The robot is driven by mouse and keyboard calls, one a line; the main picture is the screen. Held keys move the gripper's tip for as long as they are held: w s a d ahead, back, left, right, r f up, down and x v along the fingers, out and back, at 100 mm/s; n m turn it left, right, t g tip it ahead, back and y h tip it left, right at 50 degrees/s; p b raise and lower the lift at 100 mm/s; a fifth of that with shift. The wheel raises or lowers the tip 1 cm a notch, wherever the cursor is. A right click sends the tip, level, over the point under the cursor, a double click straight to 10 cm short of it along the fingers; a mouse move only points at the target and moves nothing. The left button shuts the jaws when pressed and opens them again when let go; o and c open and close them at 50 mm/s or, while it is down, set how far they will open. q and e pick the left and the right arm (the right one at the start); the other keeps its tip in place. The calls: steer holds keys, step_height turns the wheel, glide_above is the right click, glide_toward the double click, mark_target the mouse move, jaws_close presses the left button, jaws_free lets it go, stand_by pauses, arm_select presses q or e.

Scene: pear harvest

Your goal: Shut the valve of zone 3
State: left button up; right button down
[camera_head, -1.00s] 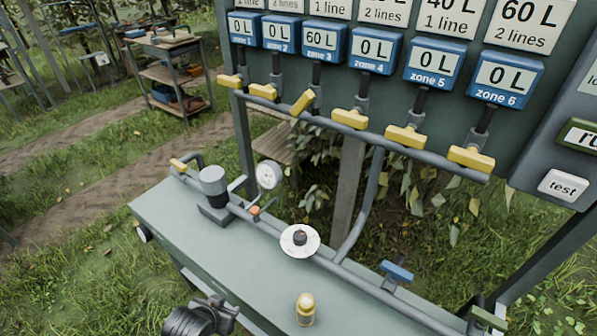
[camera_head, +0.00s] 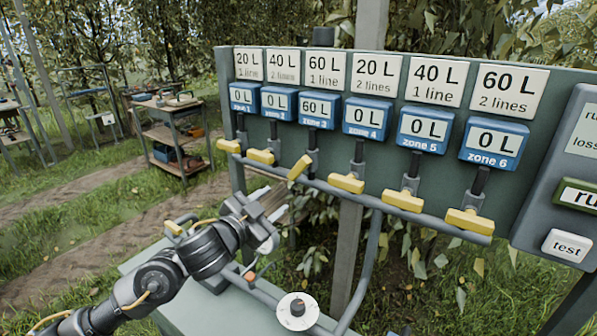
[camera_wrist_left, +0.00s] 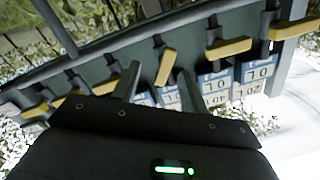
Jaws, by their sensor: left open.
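The zone 3 valve has a yellow handle (camera_head: 300,167) turned at a slant, unlike the level handles beside it. Its blue meter (camera_head: 318,110) reads 60 L. My left gripper (camera_head: 280,212) is open and empty, below and a little left of this handle, apart from it. In the left wrist view, the picture is upside down and the slanted yellow handle (camera_wrist_left: 166,67) shows beyond the gap between the open fingers (camera_wrist_left: 160,92). My right gripper is not in view.
The zone 2 handle (camera_head: 261,156) and zone 4 handle (camera_head: 346,183) flank it closely on the same grey pipe. The other meters read 0 L. A white dial (camera_head: 297,310) sits on the bench below.

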mark_target(296, 171)
arm_select(q)
steer(key=shift+m+h, duration=0.4)
steer(key=shift+m, duration=0.2)
steer(key=w+d+r+p, duration=0.1)
steer(key=w+d, duration=0.1)
steer(key=w, duration=0.1)
steer(key=w+d+r, duration=0.1)
steer(key=w+d, duration=0.1)
steer(key=w, duration=0.1)
steer(key=w+d+r+p, duration=0.1)
steer(key=w+d, duration=0.1)
steer(key=w, duration=0.2)
steer(key=shift+d+r+p, duration=0.15)
steer(key=shift+d+p, duration=0.05)
steer(key=shift+p, duration=0.1)
steer(key=shift+c, duration=0.4)
jaws_close()
